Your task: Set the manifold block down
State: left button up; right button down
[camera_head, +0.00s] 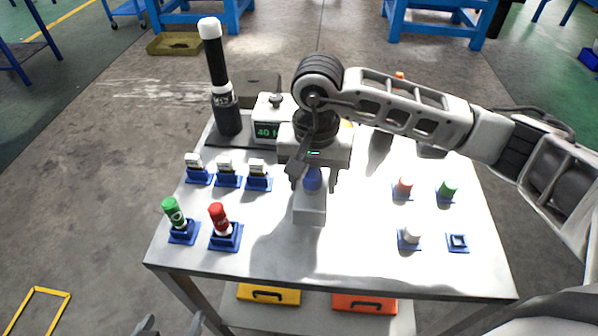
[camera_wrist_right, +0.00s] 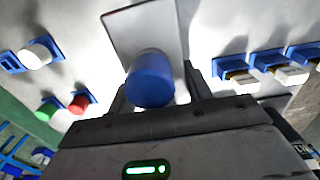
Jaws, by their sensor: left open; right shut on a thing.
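The manifold block (camera_head: 310,209) is a pale grey block with a round blue knob (camera_head: 312,180) on top, near the middle of the table (camera_head: 365,265). My right gripper (camera_head: 314,183) is over it from above, shut on the knob. In the right wrist view the blue knob (camera_wrist_right: 150,80) sits between the two fingers, with the block's pale plate (camera_wrist_right: 140,30) behind it. I cannot tell whether the block's underside touches the table. My left gripper (camera_head: 171,323) shows only its dark fingertips at the bottom edge; they are apart and empty.
Left of the block, green (camera_head: 175,214) and red (camera_head: 218,218) capped tubes stand in blue holders, with several white-topped items behind. A tall black cylinder (camera_head: 218,80) and a display box (camera_head: 267,130) stand at the back. Several holders stand right, one empty (camera_head: 458,242).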

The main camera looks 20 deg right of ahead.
jog(key=shift+w+d+f, duration=0.3)
jog(key=shift+d+f, duration=0.1)
jog(key=shift+f, duration=0.05)
jog(key=shift+w+d+f, duration=0.1)
jog(key=shift+d+f, duration=0.05)
jog(key=shift+f, duration=1.65)
jog(key=shift+f, duration=0.15)
jog(key=c, duration=0.6)
grip_release()
jog(key=shift+f, duration=0.1)
